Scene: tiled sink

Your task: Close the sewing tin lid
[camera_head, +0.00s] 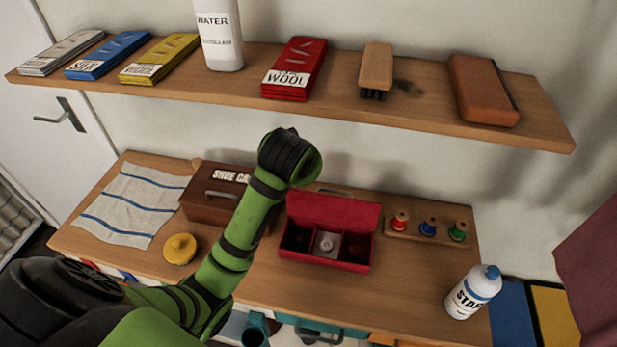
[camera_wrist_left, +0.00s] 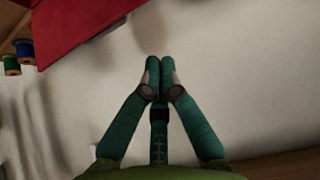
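The red sewing tin (camera_head: 325,255) stands on the lower wooden shelf with its lid (camera_head: 333,211) raised open at the back. Its compartments hold dark contents, a pale round item and a red item. My left arm reaches up from the left, with its black wrist end above and to the left of the lid; its fingers cannot be made out in the head view. In the left wrist view my left gripper (camera_wrist_left: 159,75) has its fingertips together with nothing visible between them, and red, probably the lid (camera_wrist_left: 75,25), shows at upper left, apart from the fingertips. My right gripper is not in view.
A brown shoe-care box (camera_head: 210,205) and a yellow round object (camera_head: 180,248) are left of the tin. A spool rack (camera_head: 415,240) and white bottle (camera_head: 472,293) are at right. The upper shelf (camera_head: 335,95) bears packets, a bottle, a brush and a case.

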